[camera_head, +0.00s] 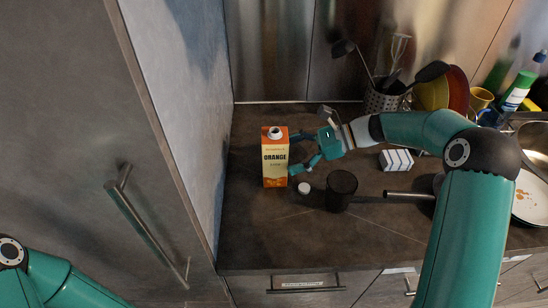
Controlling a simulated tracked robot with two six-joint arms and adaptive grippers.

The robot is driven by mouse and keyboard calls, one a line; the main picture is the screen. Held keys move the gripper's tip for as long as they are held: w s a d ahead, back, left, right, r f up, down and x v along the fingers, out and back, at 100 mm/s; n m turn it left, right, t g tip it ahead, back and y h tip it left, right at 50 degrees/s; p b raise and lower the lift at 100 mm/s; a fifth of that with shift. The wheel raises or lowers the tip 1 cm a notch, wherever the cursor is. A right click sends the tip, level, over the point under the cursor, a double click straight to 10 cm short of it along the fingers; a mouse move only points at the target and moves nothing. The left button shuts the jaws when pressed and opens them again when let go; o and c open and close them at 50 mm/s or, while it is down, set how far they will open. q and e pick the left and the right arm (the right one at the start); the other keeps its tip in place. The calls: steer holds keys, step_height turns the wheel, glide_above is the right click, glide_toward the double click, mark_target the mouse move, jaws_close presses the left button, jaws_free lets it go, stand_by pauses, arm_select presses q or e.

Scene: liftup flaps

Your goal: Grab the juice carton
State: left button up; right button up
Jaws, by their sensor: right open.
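The juice carton (275,157) is orange and cream with the word ORANGE on its front. It stands upright on the dark counter near the cabinet wall on the left. My right gripper (297,153) is just to the right of the carton, its fingers spread and pointing left toward the carton's right side. It is open; whether a finger touches the carton is hard to tell. Part of my left arm shows in the lower left corner, but its gripper is out of view.
A white striped box (396,160) lies further right. A utensil holder (383,101) stands at the back. A tall cabinet with a handle (147,232) is at the left. The counter's front left is clear.

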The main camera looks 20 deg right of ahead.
mark_target(275, 159)
steer(key=x, duration=0.3)
steer(key=shift+s+a+r+p, duration=0.1)
steer(key=shift+a+r+p, duration=0.05)
steer(key=shift+a+p, duration=0.3)
steer(key=shift+a+f, duration=0.25)
steer(key=shift+a, duration=0.15)
steer(key=shift+w, duration=0.2)
steer(key=c, duration=1.6)
